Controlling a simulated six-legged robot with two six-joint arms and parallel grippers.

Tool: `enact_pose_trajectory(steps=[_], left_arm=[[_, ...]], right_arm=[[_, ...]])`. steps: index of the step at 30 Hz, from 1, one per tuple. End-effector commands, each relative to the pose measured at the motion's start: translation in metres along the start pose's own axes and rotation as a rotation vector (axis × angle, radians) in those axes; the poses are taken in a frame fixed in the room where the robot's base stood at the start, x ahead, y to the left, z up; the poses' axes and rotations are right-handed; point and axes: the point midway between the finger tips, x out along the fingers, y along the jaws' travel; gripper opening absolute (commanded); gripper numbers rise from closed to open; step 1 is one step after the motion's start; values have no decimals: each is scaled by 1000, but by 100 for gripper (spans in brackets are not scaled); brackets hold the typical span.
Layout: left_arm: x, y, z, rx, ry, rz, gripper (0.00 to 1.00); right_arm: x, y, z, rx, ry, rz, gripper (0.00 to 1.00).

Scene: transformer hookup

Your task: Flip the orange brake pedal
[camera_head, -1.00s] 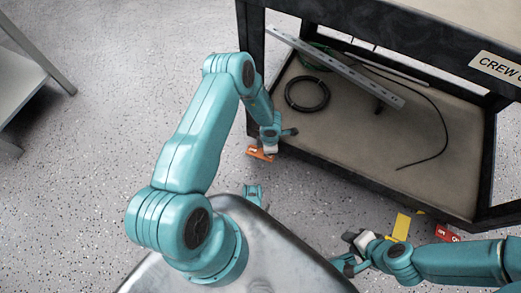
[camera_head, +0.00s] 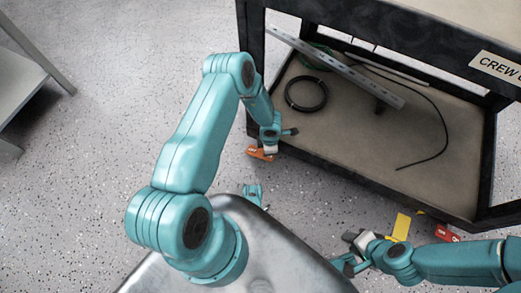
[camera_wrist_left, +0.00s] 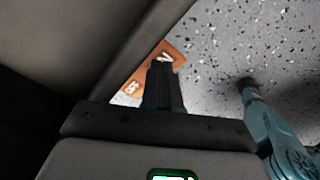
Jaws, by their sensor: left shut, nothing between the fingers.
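The orange brake pedal (camera_head: 259,153) is low by the cart's near left corner, with a pale mark on it. My left gripper (camera_head: 269,147) is shut and empty right at the pedal, partly covering it. In the left wrist view, the shut dark fingers (camera_wrist_left: 163,82) overlap the orange pedal (camera_wrist_left: 134,88), which shows white marks on both sides of them. Whether the fingertips touch it is unclear. My right gripper (camera_head: 352,241) is low at the lower right, near the yellow piece; its finger gap is not clear.
Speckled floor (camera_head: 110,140) lies open at left.

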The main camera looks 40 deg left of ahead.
Motion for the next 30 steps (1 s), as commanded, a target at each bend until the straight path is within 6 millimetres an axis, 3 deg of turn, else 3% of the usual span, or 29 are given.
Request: enact_pose_trajectory(steps=[20,30], left_arm=[[11,0,0,0,0,0,0],[-9,0,0,0,0,0,0]], right_arm=[[9,3,0,0,0,0,34],[-7,-2,0,0,0,0,34]])
